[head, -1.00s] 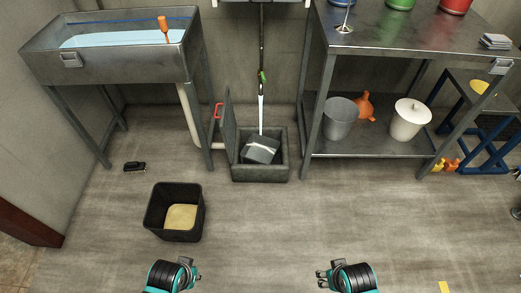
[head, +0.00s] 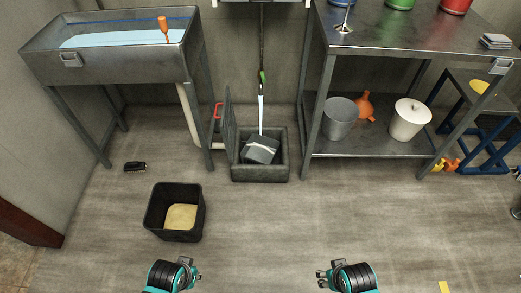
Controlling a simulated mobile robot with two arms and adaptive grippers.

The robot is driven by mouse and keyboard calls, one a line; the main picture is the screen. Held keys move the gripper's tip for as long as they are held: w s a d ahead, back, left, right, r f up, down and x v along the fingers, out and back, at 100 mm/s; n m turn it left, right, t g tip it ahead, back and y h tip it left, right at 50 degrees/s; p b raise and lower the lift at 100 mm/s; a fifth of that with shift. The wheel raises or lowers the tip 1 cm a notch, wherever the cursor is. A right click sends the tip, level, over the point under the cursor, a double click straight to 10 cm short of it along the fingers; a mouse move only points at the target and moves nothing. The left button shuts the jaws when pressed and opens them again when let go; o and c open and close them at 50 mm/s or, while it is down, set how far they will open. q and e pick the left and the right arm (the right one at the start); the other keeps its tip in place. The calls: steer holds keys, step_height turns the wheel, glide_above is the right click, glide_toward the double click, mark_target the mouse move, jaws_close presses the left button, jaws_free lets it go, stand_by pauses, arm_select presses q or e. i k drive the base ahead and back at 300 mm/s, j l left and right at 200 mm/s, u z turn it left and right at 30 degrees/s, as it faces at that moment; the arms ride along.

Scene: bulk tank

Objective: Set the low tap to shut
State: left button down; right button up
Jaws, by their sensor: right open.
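A red handle (head: 218,110) sits low beside the pale drain pipe (head: 187,113) under the tank, left of the floor basin (head: 259,172). A green-handled fitting (head: 263,77) hangs on a thin dark line above the basin. A white stream (head: 261,112) runs from it down into the basin. I cannot tell which of these two is the low tap. My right gripper (head: 322,279) is open and empty above the floor at the bottom, far from both. My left gripper (head: 194,271) is at the bottom left, also far away; its fingers are too small to read.
A metal tank (head: 110,68) with blue liquid stands at the left. A black bin (head: 161,211) stands on the floor in front of it. A grey block (head: 260,150) lies in the basin. A metal shelf unit (head: 375,148) stands at the right. The middle floor is clear.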

mark_target(262, 74)
steer(key=i, duration=1.05)
steer(key=i+u, duration=0.25)
steer(key=u, duration=0.3)
